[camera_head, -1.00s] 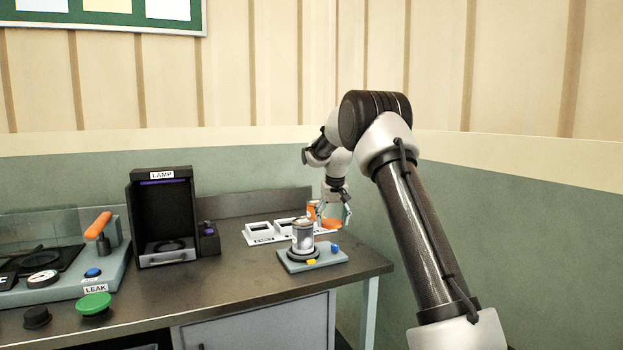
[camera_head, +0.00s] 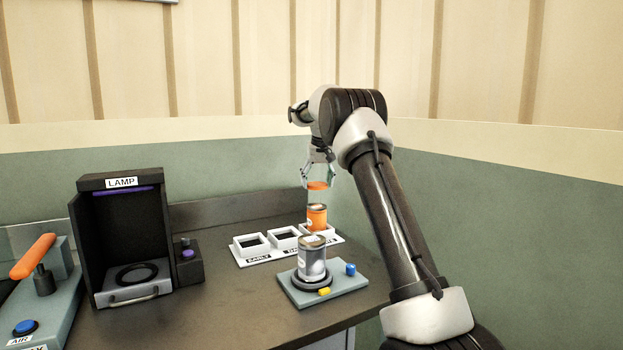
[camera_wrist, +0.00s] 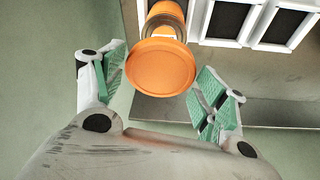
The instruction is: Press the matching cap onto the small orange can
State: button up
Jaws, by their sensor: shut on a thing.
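The small orange can (camera_head: 316,217) stands upright at the right end of the white rack, with a pale label and a metal-coloured top rim. Part of it shows at the top of the wrist view (camera_wrist: 166,12). My gripper (camera_head: 318,179) is shut on a round orange cap (camera_head: 317,186), held level. The cap (camera_wrist: 161,66) sits between the green finger pads of my gripper (camera_wrist: 160,70) in the wrist view. In the head view the cap is above the can, with a gap between them. The wrist view shows the cap overlapping the can's near side.
The white rack (camera_head: 262,258) has square openings and labels, one reading EARLY. In front of it a silver can (camera_head: 312,262) stands on a grey fixture (camera_head: 346,281) with blue and yellow knobs. A dark LAMP box (camera_head: 122,235) stands left. Above the rack is free room.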

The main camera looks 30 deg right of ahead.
aim_at(317, 206)
jog(key=shift+f, duration=3.35)
jog(key=shift+c, duration=0.7)
jog(key=shift+s+f, duration=0.1)
jog(key=shift+s, duration=0.05)
jog(key=c, duration=0.7)
jog(key=o, duration=1)
jog(key=shift+f, duration=0.1)
jog(key=shift+o, duration=0.6)
jog(key=o, duration=0.6)
jog(key=shift+r, duration=0.35)
